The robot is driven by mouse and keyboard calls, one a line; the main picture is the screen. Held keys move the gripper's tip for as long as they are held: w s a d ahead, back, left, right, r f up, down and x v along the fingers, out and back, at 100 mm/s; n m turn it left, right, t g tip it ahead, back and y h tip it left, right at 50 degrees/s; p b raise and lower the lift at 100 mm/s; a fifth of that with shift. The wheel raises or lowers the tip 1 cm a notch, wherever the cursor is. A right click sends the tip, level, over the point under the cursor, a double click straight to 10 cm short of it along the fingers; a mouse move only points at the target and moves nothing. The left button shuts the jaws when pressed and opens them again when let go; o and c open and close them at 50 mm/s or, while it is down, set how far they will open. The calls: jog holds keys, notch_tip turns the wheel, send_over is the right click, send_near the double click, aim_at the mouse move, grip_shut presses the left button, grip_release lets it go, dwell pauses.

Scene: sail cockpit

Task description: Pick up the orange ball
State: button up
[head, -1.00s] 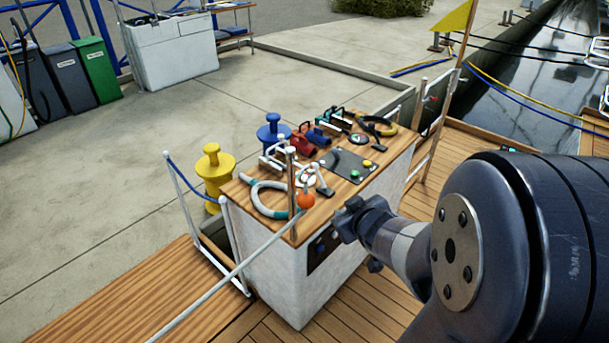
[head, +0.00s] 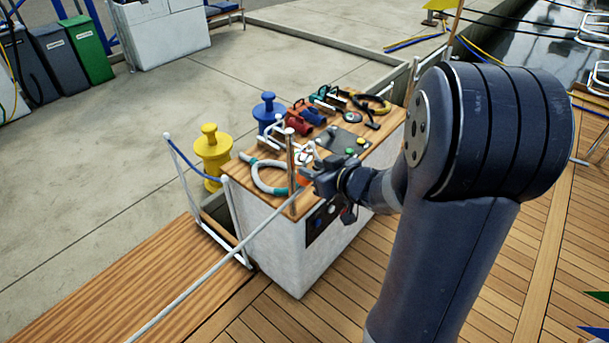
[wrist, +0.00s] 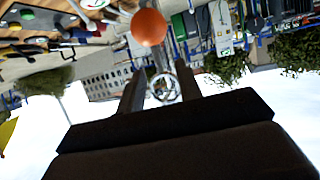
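The orange ball (wrist: 149,27) shows whole in the wrist view, just past and between the tips of my gripper (wrist: 152,78). In the head view only a sliver of the ball (head: 303,182) shows at the front edge of the console top, partly hidden by my gripper (head: 312,178). In the wrist view the two fingers stand apart with a gap between them, and nothing is between them. I cannot tell from the head view whether the fingers touch the ball.
The white console (head: 270,245) has a wooden top with a grey-white ring (head: 256,180), a thin post (head: 290,165), a button panel (head: 340,141) and several coloured tools. A pale pole (head: 215,265) slants down from the front. Yellow (head: 212,155) and blue (head: 267,108) bollards stand behind.

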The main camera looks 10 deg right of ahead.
aim_at(305, 165)
jog(key=x, duration=0.2)
jog(key=b+x, duration=0.1)
jog(key=x, duration=0.1)
jog(key=shift+d+f, duration=0.15)
jog(key=shift+f, duration=0.15)
jog(key=shift+w+a, duration=0.2)
jog(key=shift+w, duration=0.1)
jog(key=shift+c, duration=0.5)
grip_shut()
